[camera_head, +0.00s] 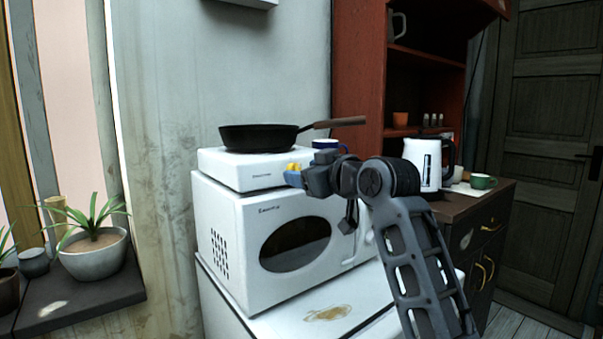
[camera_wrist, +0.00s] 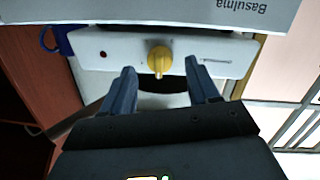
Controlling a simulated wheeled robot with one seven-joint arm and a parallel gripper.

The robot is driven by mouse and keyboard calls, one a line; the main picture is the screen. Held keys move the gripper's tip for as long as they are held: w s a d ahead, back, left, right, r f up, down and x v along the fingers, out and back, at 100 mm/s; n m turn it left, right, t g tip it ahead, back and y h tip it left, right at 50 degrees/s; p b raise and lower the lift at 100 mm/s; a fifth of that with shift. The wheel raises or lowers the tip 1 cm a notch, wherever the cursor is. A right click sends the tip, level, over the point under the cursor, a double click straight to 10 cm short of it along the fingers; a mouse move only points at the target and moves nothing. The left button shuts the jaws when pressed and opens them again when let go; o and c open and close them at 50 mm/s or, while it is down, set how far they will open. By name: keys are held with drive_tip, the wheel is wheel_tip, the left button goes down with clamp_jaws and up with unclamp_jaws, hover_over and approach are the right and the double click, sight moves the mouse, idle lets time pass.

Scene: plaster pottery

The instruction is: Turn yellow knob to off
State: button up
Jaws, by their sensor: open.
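The yellow knob (camera_head: 294,166) is on the front of a white hot plate (camera_head: 225,172), which sits on top of a microwave (camera_head: 232,235). In the head view my gripper (camera_head: 298,180) is right at the knob and partly hides it. In the wrist view, which looks upside down, the knob (camera_wrist: 159,58) shows on the white front panel (camera_wrist: 120,50), with its narrow grip pointing down the picture. My gripper (camera_wrist: 160,68) is open, with one finger on each side of the knob and gaps between. I cannot tell whether a finger touches the panel.
A black frying pan (camera_head: 258,137) rests on the hot plate, its brown handle (camera_head: 340,122) reaching right above my wrist. A blue mug (camera_head: 325,144) stands behind my gripper. A white kettle (camera_head: 421,163) and green cup (camera_head: 482,181) stand on the dark cabinet at right.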

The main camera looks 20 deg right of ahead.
drive_tip(key=v, duration=0.5)
drive_tip(key=shift+s, duration=0.3)
drive_tip(key=s+f+m+h, duration=0.1)
drive_tip(key=s+f, duration=0.2)
drive_tip(key=f, duration=0.3)
drive_tip(key=s+a+f+m, duration=0.1)
drive_tip(key=s+f, duration=0.2)
drive_tip(key=f, duration=0.3)
drive_tip(key=s+f+m+h, duration=0.1)
drive_tip(key=s+f, duration=0.2)
drive_tip(key=f, duration=0.3)
drive_tip(key=s+f+m+h, duration=0.1)
drive_tip(key=s+f+m, duration=0.1)
drive_tip(key=s+f, duration=0.95)
drive_tip(key=s+f+m+h, duration=0.1)
drive_tip(key=s+f, duration=0.1)
drive_tip(key=s, duration=1.5)
drive_tip(key=s+r+g, duration=0.1)
drive_tip(key=s+r, duration=0.3)
drive_tip(key=s, duration=1.2)
drive_tip(key=shift+s+a+n+p, duration=0.3)
drive_tip(key=shift+s+p, duration=0.1)
